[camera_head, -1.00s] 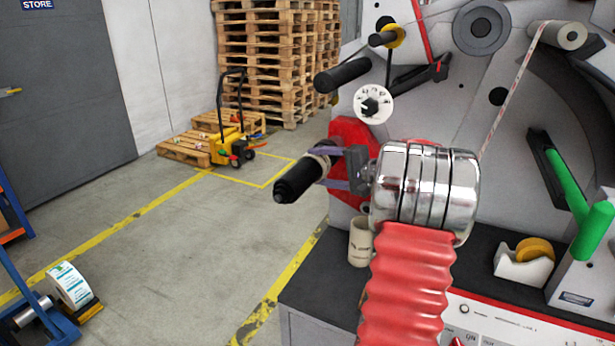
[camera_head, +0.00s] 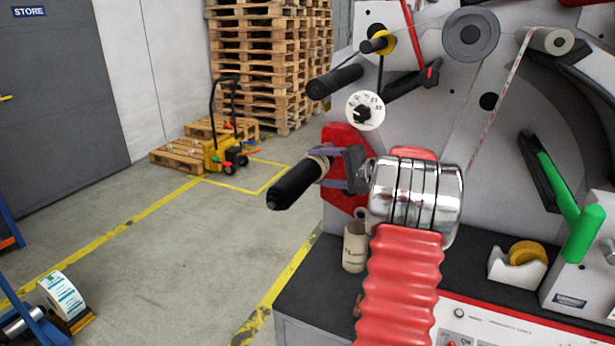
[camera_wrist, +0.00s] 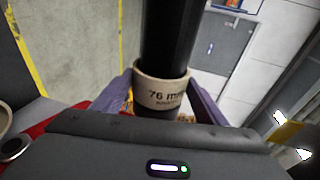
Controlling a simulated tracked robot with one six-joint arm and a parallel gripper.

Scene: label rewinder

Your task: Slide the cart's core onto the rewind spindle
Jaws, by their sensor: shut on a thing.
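The rewind spindle (camera_head: 290,188) is a thick black shaft pointing left and toward me in the head view. The cart's core (camera_head: 323,163) is a short cream ring. It sits around the spindle, with a long black length of shaft sticking out past it. The wrist view shows the core (camera_wrist: 160,93), printed "76 mm", with the black spindle (camera_wrist: 168,38) running through it. My gripper (camera_head: 321,168) is shut on the core, one purple finger on each side. The spindle's inner end is hidden behind my gripper and wrist.
A red plate (camera_head: 335,201) on the grey machine face lies behind my gripper. A cream cup-like tube (camera_head: 354,250) stands on the dark bench below. A tape dispenser (camera_head: 517,267) and a green lever (camera_head: 565,195) are to the right.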

